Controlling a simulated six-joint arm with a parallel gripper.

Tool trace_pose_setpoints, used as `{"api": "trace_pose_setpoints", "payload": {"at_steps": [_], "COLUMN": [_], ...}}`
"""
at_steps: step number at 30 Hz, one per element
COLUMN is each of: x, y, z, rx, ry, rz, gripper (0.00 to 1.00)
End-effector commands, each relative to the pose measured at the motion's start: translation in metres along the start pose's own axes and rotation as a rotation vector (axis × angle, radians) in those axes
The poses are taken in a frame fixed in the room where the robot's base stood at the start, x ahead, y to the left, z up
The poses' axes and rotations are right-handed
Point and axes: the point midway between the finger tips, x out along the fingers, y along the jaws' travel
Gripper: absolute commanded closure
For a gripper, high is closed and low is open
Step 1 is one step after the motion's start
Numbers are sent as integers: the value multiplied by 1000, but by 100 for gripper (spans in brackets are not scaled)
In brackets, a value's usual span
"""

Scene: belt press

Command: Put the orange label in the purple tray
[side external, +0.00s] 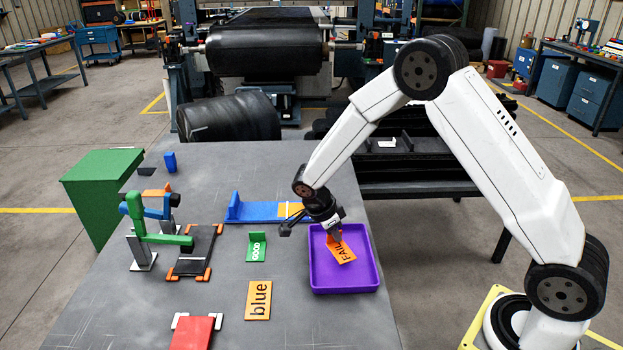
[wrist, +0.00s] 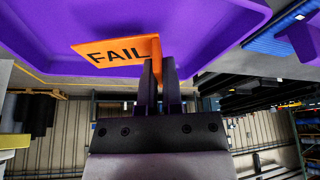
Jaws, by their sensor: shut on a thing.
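The orange label (side external: 341,250) reads FAIL and has an upright tab. My gripper (side external: 336,232) is shut on that tab. In the side view the label is tilted and shows over the inside of the purple tray (side external: 316,285); I cannot tell whether it touches the tray floor. In the wrist view the label (wrist: 118,50) is held at the fingertips of my gripper (wrist: 158,75), with the purple tray (wrist: 205,20) filling the space behind it.
Left of the tray stands a green GOOD label (side external: 257,247). A blue bracket (side external: 255,212) lies behind. A small belt fixture (side external: 195,250) and a red block (side external: 193,333) are further left.

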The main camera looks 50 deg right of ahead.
Motion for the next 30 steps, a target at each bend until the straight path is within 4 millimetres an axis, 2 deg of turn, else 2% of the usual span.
{"api": "trace_pose_setpoints", "payload": {"at_steps": [6,20,21,24,30], "x": [19,23,23,23,23], "y": [1,1,0,0,0], "z": [8,10,10,10,10], "rx": [-1,0,0,0,0], "ry": [0,-1,-1,-1,-1], "rz": [2,1,0,0,0], "gripper": [100,100,86,58,58]}}
